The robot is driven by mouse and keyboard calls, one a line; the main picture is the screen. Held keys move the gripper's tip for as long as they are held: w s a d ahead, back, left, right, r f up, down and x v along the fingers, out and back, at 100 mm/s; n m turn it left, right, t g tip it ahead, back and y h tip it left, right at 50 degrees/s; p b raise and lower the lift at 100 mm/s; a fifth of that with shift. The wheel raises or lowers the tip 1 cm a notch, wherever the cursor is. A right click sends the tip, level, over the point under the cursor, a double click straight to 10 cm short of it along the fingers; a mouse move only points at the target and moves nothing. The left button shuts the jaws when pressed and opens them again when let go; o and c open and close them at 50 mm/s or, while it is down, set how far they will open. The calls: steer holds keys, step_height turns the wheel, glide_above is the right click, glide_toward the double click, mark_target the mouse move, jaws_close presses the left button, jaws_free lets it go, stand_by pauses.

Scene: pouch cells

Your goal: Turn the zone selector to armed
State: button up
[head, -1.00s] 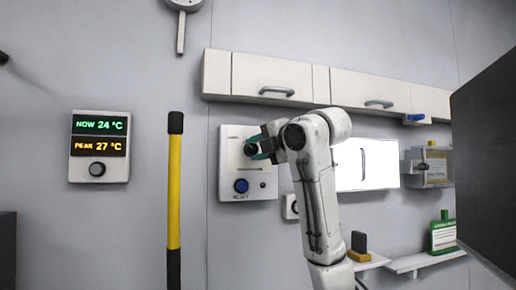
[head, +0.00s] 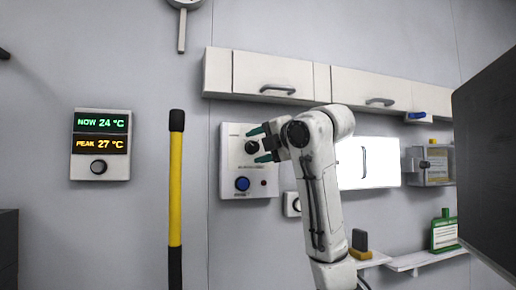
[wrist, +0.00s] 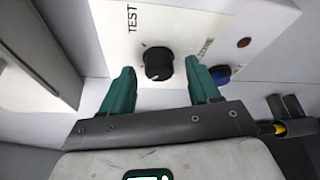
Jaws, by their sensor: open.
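The zone selector is a round black knob (head: 250,147) on a pale wall panel (head: 229,183). In the wrist view the knob (wrist: 158,63) shows whole, with a "TEST" label on one side. My gripper (head: 259,146) has green fingers, spread open on either side of the knob. In the wrist view the fingertips stand apart from the knob, with clear gaps at both sides.
A blue RESET button (head: 242,184) and a small red lamp (head: 263,183) sit low on the same panel. A yellow and black post (head: 175,200) stands left of it. White cupboards (head: 272,78) hang above. A large dark panel (head: 490,160) fills the right edge.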

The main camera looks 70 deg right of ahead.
steer(key=b+v, duration=0.2)
steer(key=v, duration=0.8)
steer(key=shift+s+f, duration=0.15)
